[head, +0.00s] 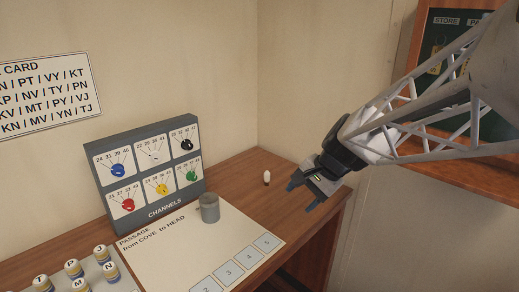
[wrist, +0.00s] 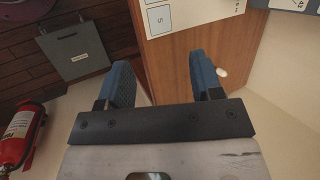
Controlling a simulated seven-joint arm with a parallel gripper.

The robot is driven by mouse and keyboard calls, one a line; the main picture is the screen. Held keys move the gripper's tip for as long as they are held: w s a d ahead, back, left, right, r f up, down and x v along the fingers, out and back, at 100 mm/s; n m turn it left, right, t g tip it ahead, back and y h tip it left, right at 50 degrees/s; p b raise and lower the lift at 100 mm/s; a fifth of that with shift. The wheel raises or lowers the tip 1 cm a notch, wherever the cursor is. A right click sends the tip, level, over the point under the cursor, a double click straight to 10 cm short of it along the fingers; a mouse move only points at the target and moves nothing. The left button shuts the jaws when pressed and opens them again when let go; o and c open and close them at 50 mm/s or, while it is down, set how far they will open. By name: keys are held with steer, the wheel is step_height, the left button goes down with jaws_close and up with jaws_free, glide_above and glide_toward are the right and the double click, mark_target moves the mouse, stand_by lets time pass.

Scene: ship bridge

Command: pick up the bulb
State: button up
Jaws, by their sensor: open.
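The bulb (head: 267,178) is small and white and stands on the brown wooden desk (head: 270,207), close to the back wall. It also shows in the wrist view (wrist: 222,72), just outside the right finger. My gripper (head: 306,194) is open and empty, with its blue fingers apart. In the head view it is to the right of the bulb, around the desk's right edge. Nothing touches the bulb that I can see.
A grey cup (head: 209,208) stands on the white passage sheet (head: 190,250), left of the bulb. The channels panel (head: 148,168) with coloured knobs stands behind it. Labelled pegs (head: 93,268) sit at the front left. A red extinguisher (wrist: 20,138) and a grey box (wrist: 75,52) are below.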

steer(key=w+a+f+m+y, duration=0.2)
steer(key=w+f+m, duration=0.15)
steer(key=w, duration=0.85)
steer(key=m+t+y, duration=0.3)
steer(key=m+t, duration=0.3)
steer(key=m, duration=0.7)
glide_toward(267, 175)
steer(key=w+f, duration=0.1)
steer(key=w+a+f, duration=0.1)
steer(key=shift+w+a+f, duration=0.1)
steer(key=shift+w+a, duration=0.1)
steer(key=shift+w, duration=0.2)
steer(key=shift+x, duration=1.3)
steer(key=shift+a, duration=0.1)
steer(key=shift+x, duration=2.5)
steer(key=shift+a, duration=0.1)
steer(key=shift+c, duration=0.4)
